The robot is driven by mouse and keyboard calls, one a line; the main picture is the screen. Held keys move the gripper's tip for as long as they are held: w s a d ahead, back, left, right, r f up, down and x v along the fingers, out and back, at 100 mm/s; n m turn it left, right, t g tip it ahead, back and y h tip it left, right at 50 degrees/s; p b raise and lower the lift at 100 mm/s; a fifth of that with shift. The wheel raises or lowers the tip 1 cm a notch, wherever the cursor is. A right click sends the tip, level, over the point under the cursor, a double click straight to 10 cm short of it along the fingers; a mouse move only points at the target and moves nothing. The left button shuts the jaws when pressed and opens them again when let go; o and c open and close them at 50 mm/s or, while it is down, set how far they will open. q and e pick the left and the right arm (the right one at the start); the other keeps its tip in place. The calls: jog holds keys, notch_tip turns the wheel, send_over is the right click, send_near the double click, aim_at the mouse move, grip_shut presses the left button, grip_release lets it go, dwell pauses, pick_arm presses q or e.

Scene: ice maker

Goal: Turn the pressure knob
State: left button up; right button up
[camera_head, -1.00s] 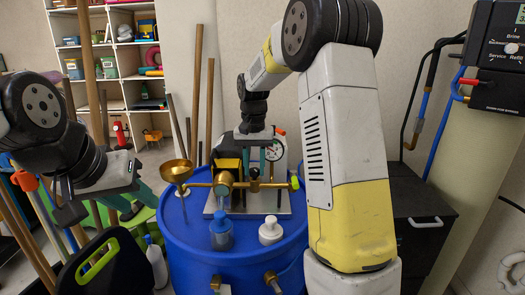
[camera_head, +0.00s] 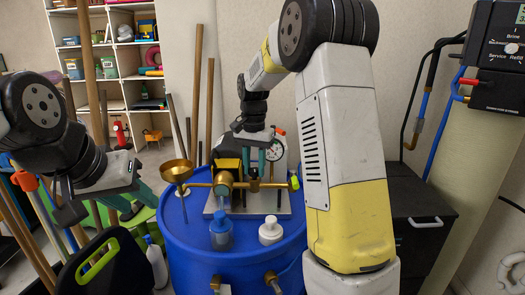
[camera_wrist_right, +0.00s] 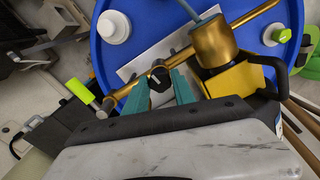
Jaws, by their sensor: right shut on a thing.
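The pressure knob (camera_wrist_right: 158,78) is a small black knob on the brass pipe, seen in the right wrist view. My right gripper (camera_wrist_right: 159,90) has its teal fingers closed on either side of it. In the head view my right gripper (camera_head: 254,170) points down over the brass assembly (camera_head: 225,187), and the fingers partly hide the knob. A round white pressure gauge (camera_head: 277,149) stands just behind the gripper. My left gripper (camera_head: 103,207) is at the left, away from the assembly, with its fingers apart and nothing seen between them.
The assembly stands on a blue barrel (camera_head: 190,250) with a brass funnel (camera_head: 176,171), a blue-capped bottle (camera_head: 221,231) and a white-capped bottle (camera_head: 270,231). A black box (camera_head: 420,215) stands at right. Wooden poles and shelves (camera_head: 115,70) are behind.

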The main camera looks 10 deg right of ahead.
jog(key=shift+m, duration=0.9)
jog(key=o, duration=0.9)
jog(key=shift+r, duration=0.1)
jog(key=shift+r, duration=2.9)
